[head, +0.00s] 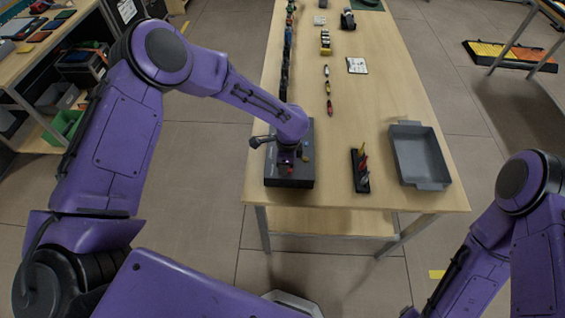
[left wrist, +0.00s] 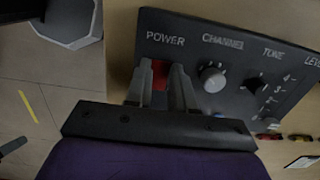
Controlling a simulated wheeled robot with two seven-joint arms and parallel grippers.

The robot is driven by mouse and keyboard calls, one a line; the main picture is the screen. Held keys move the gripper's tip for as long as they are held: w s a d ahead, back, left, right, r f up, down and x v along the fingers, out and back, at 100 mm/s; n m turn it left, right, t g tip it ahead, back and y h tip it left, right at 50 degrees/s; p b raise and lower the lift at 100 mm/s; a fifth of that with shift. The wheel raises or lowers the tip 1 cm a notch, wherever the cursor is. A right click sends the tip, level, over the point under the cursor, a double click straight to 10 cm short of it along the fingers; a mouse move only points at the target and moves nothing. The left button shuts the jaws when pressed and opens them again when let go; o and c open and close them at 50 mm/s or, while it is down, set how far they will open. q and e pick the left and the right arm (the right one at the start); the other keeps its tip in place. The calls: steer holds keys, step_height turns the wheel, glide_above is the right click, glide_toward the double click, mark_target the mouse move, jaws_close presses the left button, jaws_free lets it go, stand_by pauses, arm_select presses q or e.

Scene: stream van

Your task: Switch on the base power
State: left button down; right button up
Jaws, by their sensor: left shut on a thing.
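The base is a dark grey box (head: 306,131) at the near left corner of the wooden table in the head view. Its panel (left wrist: 272,60) fills the left wrist view, with POWER, CHANNEL, TUNE and LEVEL lettering. A red power switch (left wrist: 160,76) sits under the word POWER. My left gripper (left wrist: 163,75) is shut on the red switch, one finger on each side of it. In the head view my left gripper (head: 287,160) is over the box's near part. The fingers hide part of the switch, and I cannot tell its position. My right gripper is out of view.
A grey knob (left wrist: 212,78) is close beside the fingers, with a dark knob (left wrist: 256,86) further right. A small black rack (head: 360,172) and a grey tray (head: 419,155) stand right of the box. Several small items line the table's far left edge.

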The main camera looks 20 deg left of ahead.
arm_select(q)
steer(key=shift+w+d+g+y, duration=0.15)
steer(key=shift+d+g+y, duration=0.15)
steer(key=shift+y, duration=0.6)
steer(key=shift+a, duration=0.1)
steer(key=c, duration=1)
jaws_free()
steer(key=shift+o, duration=0.2)
steer(key=b+v, duration=0.2)
steer(key=v, duration=0.8)
steer(key=shift+r+b, duration=0.3)
